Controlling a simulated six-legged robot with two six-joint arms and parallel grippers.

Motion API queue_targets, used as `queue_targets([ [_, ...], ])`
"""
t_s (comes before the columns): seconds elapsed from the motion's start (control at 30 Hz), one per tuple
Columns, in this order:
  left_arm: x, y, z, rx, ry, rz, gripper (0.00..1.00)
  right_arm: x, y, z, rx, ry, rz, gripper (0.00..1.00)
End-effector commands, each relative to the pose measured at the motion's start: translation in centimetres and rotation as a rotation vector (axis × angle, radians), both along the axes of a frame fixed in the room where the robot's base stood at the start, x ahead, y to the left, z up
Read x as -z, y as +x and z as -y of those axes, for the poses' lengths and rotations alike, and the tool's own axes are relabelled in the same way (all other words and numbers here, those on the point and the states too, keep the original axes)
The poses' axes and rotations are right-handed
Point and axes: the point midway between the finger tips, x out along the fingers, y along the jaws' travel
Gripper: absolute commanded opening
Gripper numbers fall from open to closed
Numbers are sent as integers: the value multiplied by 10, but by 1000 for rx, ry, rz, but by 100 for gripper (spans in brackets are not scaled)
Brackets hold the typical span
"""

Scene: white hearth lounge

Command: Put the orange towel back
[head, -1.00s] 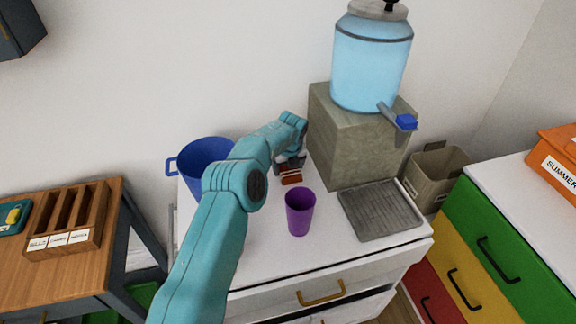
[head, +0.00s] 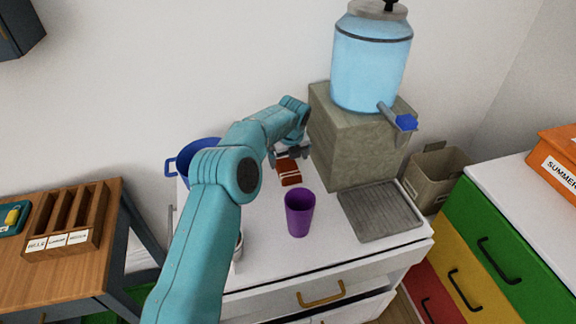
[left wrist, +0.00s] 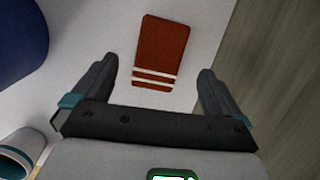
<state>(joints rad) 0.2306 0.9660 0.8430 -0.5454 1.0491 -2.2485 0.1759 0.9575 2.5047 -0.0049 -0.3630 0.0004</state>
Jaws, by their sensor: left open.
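The orange towel (head: 289,172) is a small, flat, rust-orange piece lying on the white cabinet top, between the blue bucket and the stone block. In the left wrist view the towel (left wrist: 164,52) shows two pale stripes near its close end. My left gripper (head: 291,153) is at the towel's far end in the head view. In the left wrist view the left gripper (left wrist: 150,88) is open, with the towel ahead of and between its fingers, and nothing held. My right gripper is not in view.
A purple cup (head: 299,212) stands in front of the towel. The blue bucket (head: 185,160) is left, partly behind my arm. A stone block (head: 350,140) carries a water dispenser (head: 370,65); a grey drip tray (head: 380,211) lies right. A white striped cup (left wrist: 18,152) is partly visible.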

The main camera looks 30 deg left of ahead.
Motion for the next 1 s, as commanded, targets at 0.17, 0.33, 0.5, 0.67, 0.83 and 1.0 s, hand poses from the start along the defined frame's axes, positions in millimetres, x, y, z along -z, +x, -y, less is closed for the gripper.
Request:
queue_targets([
  [0.17, -38, -8, 7, 0, 1, 3, 100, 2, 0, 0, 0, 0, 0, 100],
  [0.33, -57, -12, 12, 1, 0, 0, 100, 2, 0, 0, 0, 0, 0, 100],
  [0.5, -61, -13, 12, 0, 0, -1, 100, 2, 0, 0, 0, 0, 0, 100],
  [0.67, -61, -13, 12, 0, 0, -1, 100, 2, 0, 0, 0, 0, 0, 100],
  [0.83, -61, -13, 12, 0, 0, -1, 100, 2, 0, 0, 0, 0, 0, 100],
  [1.0, -66, -13, 12, 0, 0, 0, 100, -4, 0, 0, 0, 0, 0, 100],
])
